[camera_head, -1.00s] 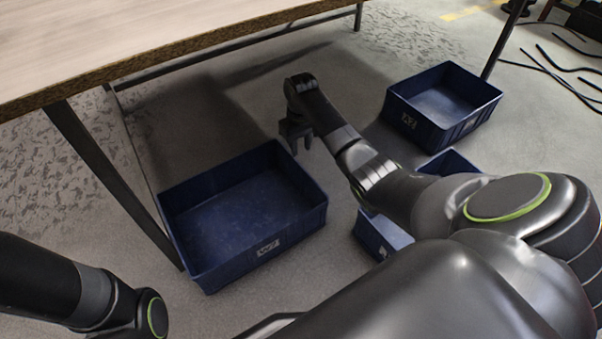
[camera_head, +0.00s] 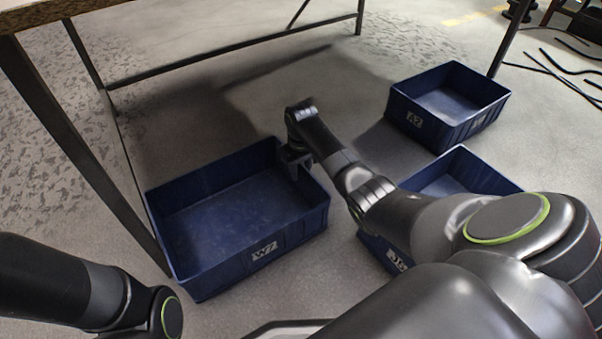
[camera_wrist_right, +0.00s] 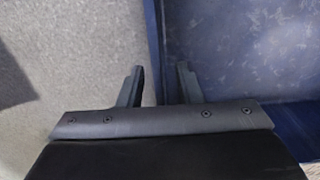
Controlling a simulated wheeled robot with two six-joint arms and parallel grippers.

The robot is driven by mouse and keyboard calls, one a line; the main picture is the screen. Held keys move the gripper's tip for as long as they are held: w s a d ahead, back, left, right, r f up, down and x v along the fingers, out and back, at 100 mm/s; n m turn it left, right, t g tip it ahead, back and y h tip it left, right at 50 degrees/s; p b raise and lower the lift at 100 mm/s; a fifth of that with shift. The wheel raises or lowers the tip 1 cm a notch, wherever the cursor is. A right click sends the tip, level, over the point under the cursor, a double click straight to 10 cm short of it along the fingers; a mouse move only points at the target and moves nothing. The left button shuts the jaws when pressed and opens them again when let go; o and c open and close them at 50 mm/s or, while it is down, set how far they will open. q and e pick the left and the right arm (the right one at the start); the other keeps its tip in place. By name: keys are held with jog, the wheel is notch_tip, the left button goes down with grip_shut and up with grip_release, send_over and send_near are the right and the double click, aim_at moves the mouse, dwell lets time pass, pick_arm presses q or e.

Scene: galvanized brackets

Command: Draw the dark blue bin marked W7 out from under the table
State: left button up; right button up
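The dark blue bin marked W7 (camera_head: 263,250) stands on the floor beside a dark table leg, empty and open at the top. Its pale label faces me. My right gripper (camera_head: 295,163) is at the bin's far right corner, at rim height. In the right wrist view the gripper's two fingers (camera_wrist_right: 160,72) are apart, with the bin's side wall (camera_wrist_right: 153,35) running between them. One finger is over the grey floor and the other over the bin's inside. I cannot tell whether either touches the wall. My left arm shows at the lower left, but its gripper is out of view.
The table (camera_head: 200,60) has dark metal legs and rails at the upper left. A second blue bin (camera_head: 450,125) stands at the back right. A third blue bin (camera_head: 455,165) is partly hidden behind my right arm. Black cables (camera_head: 560,75) lie at the far right.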

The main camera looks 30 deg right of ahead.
dwell(0.3)
grip_shut()
dwell(1.3)
